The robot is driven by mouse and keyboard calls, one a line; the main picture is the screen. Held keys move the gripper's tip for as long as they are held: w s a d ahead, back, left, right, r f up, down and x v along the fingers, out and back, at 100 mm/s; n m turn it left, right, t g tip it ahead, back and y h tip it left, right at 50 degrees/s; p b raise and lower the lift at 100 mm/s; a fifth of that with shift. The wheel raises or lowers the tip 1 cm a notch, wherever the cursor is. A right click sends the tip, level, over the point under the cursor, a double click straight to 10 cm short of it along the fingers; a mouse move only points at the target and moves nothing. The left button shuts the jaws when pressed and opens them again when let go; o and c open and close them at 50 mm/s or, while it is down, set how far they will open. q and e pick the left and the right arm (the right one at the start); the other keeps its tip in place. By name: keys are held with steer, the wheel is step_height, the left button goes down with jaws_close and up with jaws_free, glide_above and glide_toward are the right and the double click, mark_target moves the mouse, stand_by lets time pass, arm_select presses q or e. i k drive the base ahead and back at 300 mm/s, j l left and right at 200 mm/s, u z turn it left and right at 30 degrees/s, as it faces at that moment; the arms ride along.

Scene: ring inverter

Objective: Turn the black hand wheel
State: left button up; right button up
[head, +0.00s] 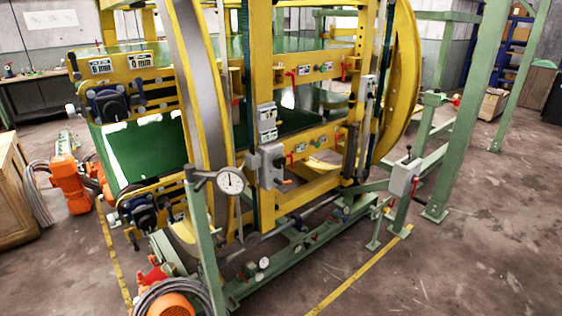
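The ring inverter (300,130), a large yellow and green machine with big yellow rings, fills the middle of the head view. A black, wheel-like round part (110,104) sits on its left end, beside the "6 mm" plate. A similar dark round part (143,215) sits lower on the same end. A small dark round part (252,239) shows low near the front post. I cannot tell for certain which of these is the black hand wheel. Neither of my grippers is in view.
A grey box with a crank (404,178) is at right. Orange motors (70,184) and coiled cable (172,300) lie at left and front. Open concrete floor (480,260) is at right.

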mark_target(279, 162)
steer(key=i+l+u, duration=0.75)
steer(key=l, duration=0.3)
steer(key=i, duration=0.1)
